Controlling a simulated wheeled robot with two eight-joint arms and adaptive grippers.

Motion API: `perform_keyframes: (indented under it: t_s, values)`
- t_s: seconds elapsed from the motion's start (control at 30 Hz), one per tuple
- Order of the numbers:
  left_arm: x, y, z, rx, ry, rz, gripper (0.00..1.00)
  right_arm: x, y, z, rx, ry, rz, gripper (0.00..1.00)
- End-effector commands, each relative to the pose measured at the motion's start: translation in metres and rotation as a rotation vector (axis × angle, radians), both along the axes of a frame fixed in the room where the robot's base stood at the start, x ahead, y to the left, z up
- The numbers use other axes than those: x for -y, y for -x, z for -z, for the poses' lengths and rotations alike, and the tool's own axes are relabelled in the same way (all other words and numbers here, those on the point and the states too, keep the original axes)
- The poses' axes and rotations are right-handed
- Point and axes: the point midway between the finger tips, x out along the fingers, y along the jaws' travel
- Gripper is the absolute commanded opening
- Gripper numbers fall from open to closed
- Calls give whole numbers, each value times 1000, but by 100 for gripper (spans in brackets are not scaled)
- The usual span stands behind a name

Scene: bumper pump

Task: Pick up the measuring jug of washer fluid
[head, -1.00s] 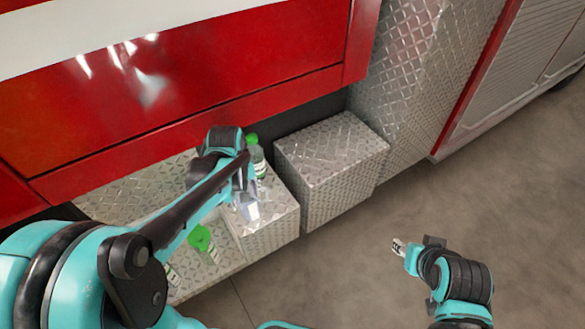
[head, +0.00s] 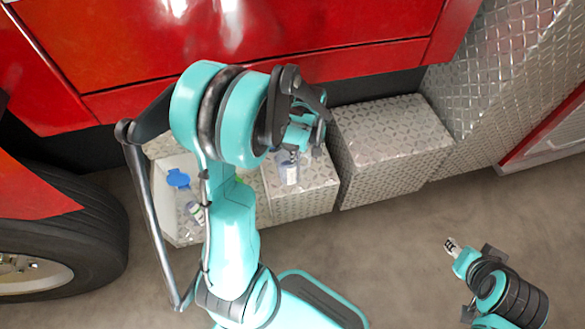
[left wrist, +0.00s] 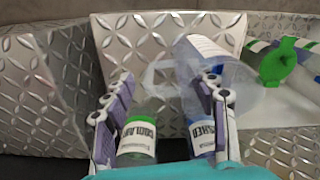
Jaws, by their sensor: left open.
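The clear measuring jug (head: 288,170) stands on the diamond-plate bumper top, just below my left gripper (head: 308,133) in the head view. A green-capped coolant bottle (left wrist: 138,140) shows between the fingers, nearer the bottom edge. My right gripper (head: 451,245) is over the floor, too small to read.
A pale recess (head: 160,190) in the bumper holds a blue-capped bottle (head: 186,192). A green-capped item (left wrist: 277,62) shows at right in the wrist view. A separate diamond-plate block (head: 390,140) stands right of the jug. A tyre (head: 105,225) is at left.

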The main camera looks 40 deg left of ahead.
Motion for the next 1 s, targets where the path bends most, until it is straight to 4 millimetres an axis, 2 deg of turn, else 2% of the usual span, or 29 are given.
perform_keyframes:
  t_s: [0.17,0.2,0.4,0.83,1.0]
  values:
    - [0,0,0,0,0,0,57,0,0,0,0,0,0,40]
    - [0,0,0,0,0,0,54,0,0,-1,0,0,0,40]
    - [0,0,0,0,0,0,2,0,0,-1,0,0,0,40]
    - [0,0,-1,0,0,0,0,0,0,-1,0,0,0,40]
    - [0,0,-7,0,0,0,0,0,0,-4,0,0,0,40]
